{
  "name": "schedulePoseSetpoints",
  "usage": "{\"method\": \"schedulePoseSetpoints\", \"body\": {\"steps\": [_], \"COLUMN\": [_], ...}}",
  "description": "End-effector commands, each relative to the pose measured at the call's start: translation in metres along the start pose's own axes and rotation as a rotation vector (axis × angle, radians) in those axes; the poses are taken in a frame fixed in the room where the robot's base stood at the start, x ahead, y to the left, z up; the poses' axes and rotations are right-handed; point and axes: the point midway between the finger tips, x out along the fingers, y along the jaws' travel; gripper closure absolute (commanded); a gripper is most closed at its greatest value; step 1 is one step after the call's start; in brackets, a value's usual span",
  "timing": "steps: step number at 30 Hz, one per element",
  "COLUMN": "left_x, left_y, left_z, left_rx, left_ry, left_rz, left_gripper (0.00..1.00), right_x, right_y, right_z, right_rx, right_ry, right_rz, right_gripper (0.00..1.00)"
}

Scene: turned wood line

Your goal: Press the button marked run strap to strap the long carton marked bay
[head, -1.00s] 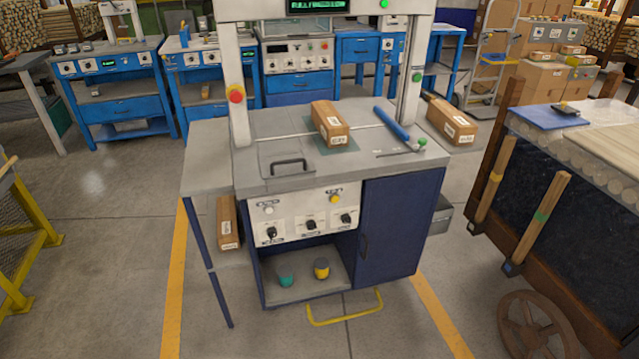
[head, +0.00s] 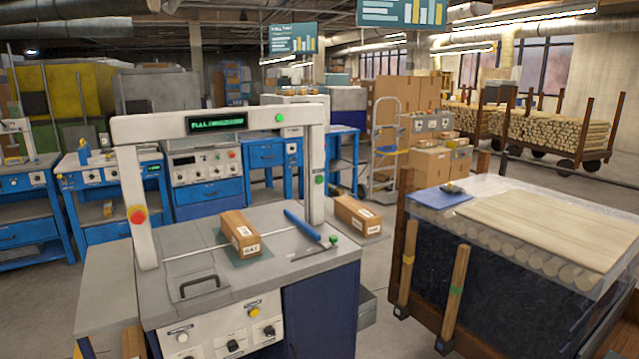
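The strapping machine (head: 210,295) stands ahead with a white arch over its grey top. A long carton (head: 240,233) with a white label lies on the top under the arch, on a green patch; its label is too small to read surely. A second carton (head: 358,215) lies on the right side shelf, and a third (head: 133,342) shows partly at the lower left. The front panel has a white button (head: 182,338), a yellow button (head: 254,312) and black knobs; their markings are not readable. A green-lettered display (head: 216,122) is on the arch. Neither gripper shows.
A red knob (head: 137,214) is on the arch's left post. A wood-loaded cart (head: 520,290) stands close on the right. Blue workbenches stand behind.

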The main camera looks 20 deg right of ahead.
Motion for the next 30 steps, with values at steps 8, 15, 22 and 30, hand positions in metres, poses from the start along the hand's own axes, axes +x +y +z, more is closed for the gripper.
{"method": "schedulePoseSetpoints", "body": {"steps": [8, 15, 22, 30], "left_x": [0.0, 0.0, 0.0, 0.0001], "left_y": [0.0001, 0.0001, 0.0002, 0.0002], "left_z": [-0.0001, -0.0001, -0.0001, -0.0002], "left_rx": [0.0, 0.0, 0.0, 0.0], "left_ry": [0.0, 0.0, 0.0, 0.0], "left_rz": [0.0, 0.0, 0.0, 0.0], "left_gripper": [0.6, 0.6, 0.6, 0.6], "right_x": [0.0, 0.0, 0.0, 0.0], "right_y": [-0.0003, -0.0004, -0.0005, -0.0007], "right_z": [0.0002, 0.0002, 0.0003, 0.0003], "right_rx": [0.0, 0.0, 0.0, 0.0], "right_ry": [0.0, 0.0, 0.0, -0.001], "right_rz": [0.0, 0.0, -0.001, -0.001], "right_gripper": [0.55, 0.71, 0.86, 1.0]}}
